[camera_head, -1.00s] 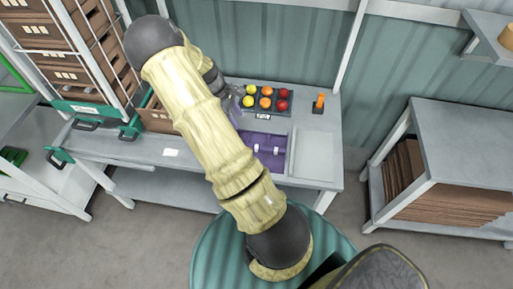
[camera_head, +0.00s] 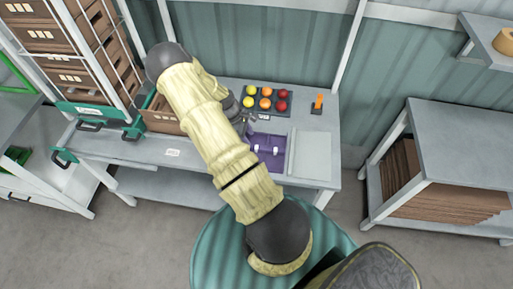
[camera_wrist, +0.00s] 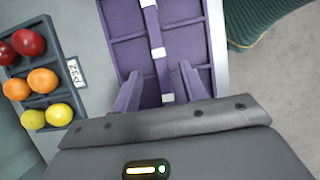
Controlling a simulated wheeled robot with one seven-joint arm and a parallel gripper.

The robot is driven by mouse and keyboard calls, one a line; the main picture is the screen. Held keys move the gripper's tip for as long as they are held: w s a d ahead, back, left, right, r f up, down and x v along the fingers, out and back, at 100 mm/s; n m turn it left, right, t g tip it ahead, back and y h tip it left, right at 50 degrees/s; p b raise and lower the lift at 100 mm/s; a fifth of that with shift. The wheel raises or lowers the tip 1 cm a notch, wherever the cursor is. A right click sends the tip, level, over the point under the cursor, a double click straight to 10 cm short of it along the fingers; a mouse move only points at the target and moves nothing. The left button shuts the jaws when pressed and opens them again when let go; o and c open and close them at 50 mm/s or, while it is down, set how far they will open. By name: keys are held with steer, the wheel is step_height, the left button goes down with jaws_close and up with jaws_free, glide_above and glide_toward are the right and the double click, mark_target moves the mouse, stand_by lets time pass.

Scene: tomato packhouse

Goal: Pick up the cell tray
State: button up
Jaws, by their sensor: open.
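The purple cell tray (camera_head: 277,159) lies on the workbench, partly hidden by my arm in the head view. The wrist view shows its divided cells (camera_wrist: 129,57) and a raised centre bar (camera_wrist: 152,27) with pale bands. My gripper (camera_wrist: 160,74) is open, with its two fingers apart on either side of the bar's line. Nothing is held between them. In the head view my gripper (camera_head: 249,122) is at the tray's back left edge, partly behind my arm. I cannot tell whether the fingers touch the tray.
A dark tray (camera_head: 288,113) of yellow, orange and red tomatoes sits behind the purple tray. An orange item (camera_head: 318,103) stands to its right. A pale panel (camera_head: 312,155) lies right of the purple tray. A rack of brown crates (camera_head: 60,38) stands at the left.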

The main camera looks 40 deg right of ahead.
mark_target(256, 146)
steer(key=shift+x, duration=0.9)
steer(key=shift+f+p, duration=0.1)
steer(key=shift+p, duration=0.2)
steer(key=p+x, duration=0.2)
steer(key=x, duration=0.2)
steer(key=shift+s+d+p, duration=0.15)
steer(key=shift+p, duration=0.2)
steer(key=shift+d+f, duration=0.1)
steer(key=shift+f, duration=0.35)
steer(key=shift+c, duration=0.2)
jaws_close()
